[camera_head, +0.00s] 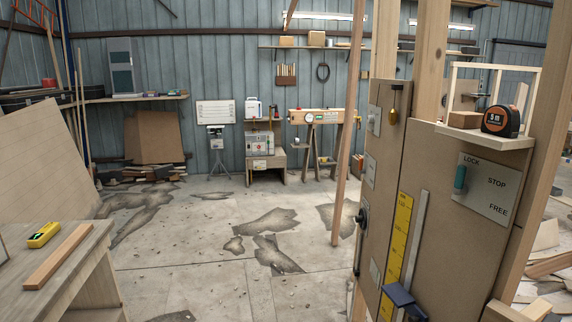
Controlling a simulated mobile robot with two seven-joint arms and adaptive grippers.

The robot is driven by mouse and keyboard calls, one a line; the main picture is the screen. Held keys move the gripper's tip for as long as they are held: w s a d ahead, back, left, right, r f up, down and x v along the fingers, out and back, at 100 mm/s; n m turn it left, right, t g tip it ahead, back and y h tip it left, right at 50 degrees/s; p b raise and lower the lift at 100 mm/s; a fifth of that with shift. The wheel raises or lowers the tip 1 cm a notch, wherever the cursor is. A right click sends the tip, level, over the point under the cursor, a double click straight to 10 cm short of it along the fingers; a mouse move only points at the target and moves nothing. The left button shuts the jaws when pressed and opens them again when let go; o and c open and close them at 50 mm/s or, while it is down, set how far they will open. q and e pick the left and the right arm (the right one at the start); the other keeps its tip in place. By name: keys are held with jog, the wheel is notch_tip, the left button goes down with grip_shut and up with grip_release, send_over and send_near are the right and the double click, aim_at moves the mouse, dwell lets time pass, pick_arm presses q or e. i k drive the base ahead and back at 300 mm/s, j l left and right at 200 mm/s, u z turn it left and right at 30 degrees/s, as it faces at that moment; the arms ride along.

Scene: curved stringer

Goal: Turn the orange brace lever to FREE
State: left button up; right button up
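A pale plate (484,192) on the brown panel at the right carries the words LOCK, STOP and FREE. LOCK is at the top left, STOP is right of the middle and FREE is at the lower right. A short teal handle (460,178) stands upright at the plate's left side, just below LOCK and away from FREE. I see no orange lever; the handle on this plate looks teal. Neither of my grippers can be made out in this view.
A small shelf (488,137) with an orange and black tape measure (501,120) juts out above the plate. A yellow ruler strip (396,250) and a dark blue piece (402,297) are left of it. A workbench (60,262) stands at left; the middle floor is open.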

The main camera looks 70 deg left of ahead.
aim_at(360, 170)
jog(key=u, duration=1.7)
jog(key=i+j, duration=0.3)
jog(key=i, duration=0.15)
jog(key=i+j, duration=0.35)
jog(key=i, duration=0.15)
jog(key=i+j, duration=0.3)
jog(key=i, duration=0.15)
jog(key=i+j+u, duration=0.1)
jog(key=i+j, duration=0.55)
jog(key=i, duration=0.25)
jog(key=i+j, duration=0.25)
jog(key=i, duration=0.25)
